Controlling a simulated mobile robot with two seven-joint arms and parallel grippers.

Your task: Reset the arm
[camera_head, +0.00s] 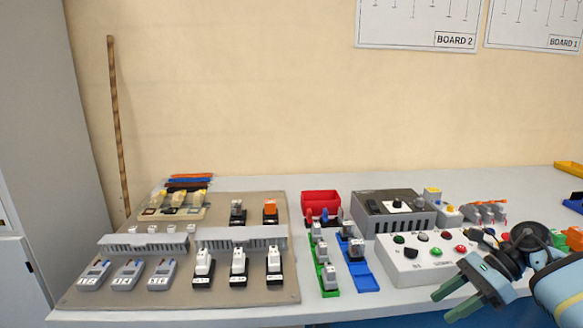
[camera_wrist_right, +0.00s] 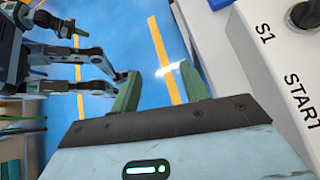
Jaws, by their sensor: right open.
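My right gripper (camera_head: 457,298) is at the lower right of the head view, in front of the table's front edge, near the white control box. In the right wrist view its two green fingers (camera_wrist_right: 160,90) are apart with nothing between them, and blue floor shows beyond. My right arm comes in from the right edge of the head view. My left gripper is not in the head view. Part of a dark grey arm with a gripper shows at the left of the right wrist view; I cannot tell more about its jaws.
The white control box (camera_head: 415,268) with coloured buttons stands close to my right gripper; its side and a black knob (camera_wrist_right: 306,13) show in the wrist view. A panel with several devices (camera_head: 185,292), a red bin (camera_head: 321,200) and a grey machine (camera_head: 393,213) stand on the table (camera_head: 340,184).

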